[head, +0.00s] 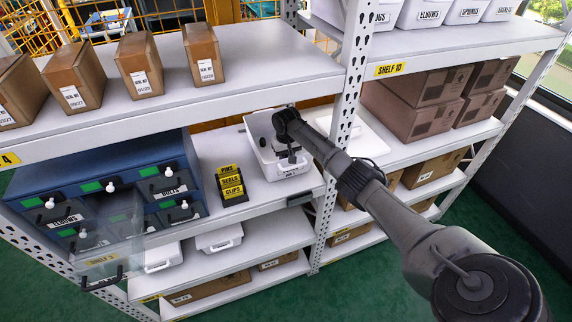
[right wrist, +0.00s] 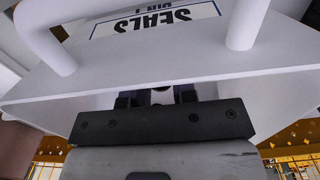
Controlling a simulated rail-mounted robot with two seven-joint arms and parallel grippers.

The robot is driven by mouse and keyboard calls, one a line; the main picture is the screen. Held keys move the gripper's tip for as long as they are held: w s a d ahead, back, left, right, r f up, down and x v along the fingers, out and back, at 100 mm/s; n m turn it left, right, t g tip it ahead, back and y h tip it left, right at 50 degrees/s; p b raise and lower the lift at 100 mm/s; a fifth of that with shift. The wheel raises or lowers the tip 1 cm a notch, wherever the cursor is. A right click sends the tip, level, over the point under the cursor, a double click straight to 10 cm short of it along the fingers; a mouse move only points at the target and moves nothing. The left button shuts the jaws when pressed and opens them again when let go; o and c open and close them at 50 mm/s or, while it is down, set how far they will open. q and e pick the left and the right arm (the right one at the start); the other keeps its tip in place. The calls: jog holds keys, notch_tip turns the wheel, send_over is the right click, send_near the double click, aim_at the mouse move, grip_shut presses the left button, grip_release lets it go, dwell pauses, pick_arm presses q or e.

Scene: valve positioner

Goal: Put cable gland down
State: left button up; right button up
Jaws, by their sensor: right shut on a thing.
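My right gripper (head: 287,152) reaches into a white bin (head: 298,172) on the middle shelf. In the right wrist view the two dark fingers (right wrist: 158,97) show just beyond the white front wall of the bin, which carries an upside-down SEALS label (right wrist: 155,18) and a handle. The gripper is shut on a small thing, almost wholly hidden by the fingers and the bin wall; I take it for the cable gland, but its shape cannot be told. Whether it touches the bin floor cannot be seen. My left gripper is not in view.
A black stand with yellow labels (head: 233,184) sits left of the bin. A blue drawer cabinet (head: 95,160) stands farther left. A perforated upright (head: 345,125) is close to my right arm, and the upper shelf (head: 270,62) overhangs behind.

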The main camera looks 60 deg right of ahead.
jog(key=shift+f+b, duration=0.3)
jog(key=shift+f, duration=1.45)
jog(key=shift+f, duration=0.1)
jog(key=o, duration=0.9)
notch_tip(320, 180, up, 11)
jog(key=shift+p, duration=0.8)
jog(key=shift+r, duration=0.6)
